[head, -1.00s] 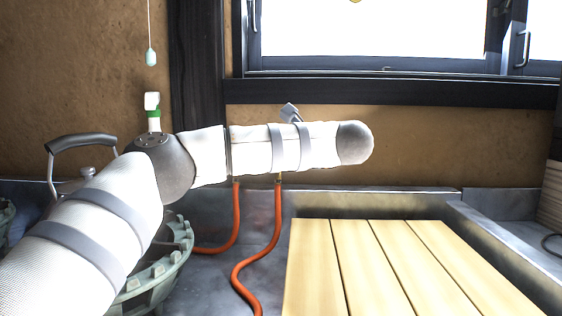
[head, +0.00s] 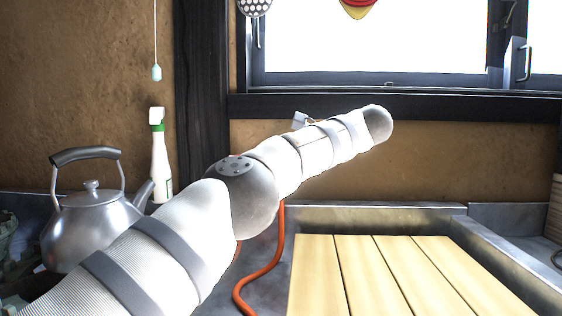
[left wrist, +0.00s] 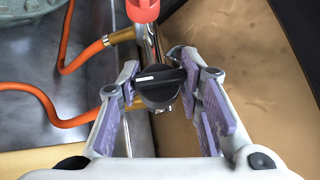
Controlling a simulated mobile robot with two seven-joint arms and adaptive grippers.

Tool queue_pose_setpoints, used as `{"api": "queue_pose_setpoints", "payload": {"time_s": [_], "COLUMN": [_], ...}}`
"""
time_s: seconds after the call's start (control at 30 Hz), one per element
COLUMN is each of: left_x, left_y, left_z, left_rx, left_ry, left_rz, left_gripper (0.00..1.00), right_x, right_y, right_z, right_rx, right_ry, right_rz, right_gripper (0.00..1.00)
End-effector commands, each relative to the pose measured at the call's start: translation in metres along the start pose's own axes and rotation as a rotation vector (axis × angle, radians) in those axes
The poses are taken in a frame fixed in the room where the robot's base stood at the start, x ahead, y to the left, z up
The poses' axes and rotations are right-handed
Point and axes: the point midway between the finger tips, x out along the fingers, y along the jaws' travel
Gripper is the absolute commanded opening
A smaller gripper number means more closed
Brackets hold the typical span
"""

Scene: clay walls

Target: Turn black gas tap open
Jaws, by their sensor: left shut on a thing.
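The black gas tap (left wrist: 160,92) shows in the left wrist view, a round black knob with a bar handle and a white mark lying roughly sideways. It sits on a metal pipe with orange hoses. My left gripper (left wrist: 160,84) has one purple-padded finger on each side of the tap and is shut on its handle. In the head view my left arm stretches across the middle and hides the gripper and the tap. My right gripper is in neither view.
A red tap (left wrist: 143,10) is beside the black one on the same pipe. Orange hoses (head: 262,276) run down to the metal counter. A kettle (head: 92,225) and a white-and-green bottle (head: 160,160) stand left. Wooden slats (head: 395,275) lie right, below the window.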

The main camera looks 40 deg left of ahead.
Motion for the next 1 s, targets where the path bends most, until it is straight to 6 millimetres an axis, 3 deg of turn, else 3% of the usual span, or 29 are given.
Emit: {"api": "queue_pose_setpoints", "payload": {"time_s": [0.33, 0.37, 0.4, 0.77, 1.0], "left_x": [0.0015, 0.0015, 0.0015, 0.0011, 0.0025], "left_y": [0.0026, 0.0027, 0.0026, 0.0010, 0.0018], "left_z": [-0.0009, -0.0009, -0.0009, -0.0004, -0.0013], "left_rx": [0.001, 0.001, 0.001, 0.005, 0.101], "left_ry": [-0.002, -0.002, -0.002, -0.001, 0.009], "left_rz": [0.010, 0.010, 0.010, -0.002, -0.116], "left_gripper": [0.05, 0.40, 0.49, 0.49, 0.49], "right_x": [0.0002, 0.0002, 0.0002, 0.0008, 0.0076], "right_y": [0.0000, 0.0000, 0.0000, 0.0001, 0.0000], "right_z": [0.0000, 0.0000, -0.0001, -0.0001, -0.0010], "right_rx": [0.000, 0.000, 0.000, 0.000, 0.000], "right_ry": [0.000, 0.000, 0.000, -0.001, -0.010], "right_rz": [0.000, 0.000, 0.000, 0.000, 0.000], "right_gripper": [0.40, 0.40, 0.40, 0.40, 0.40]}}
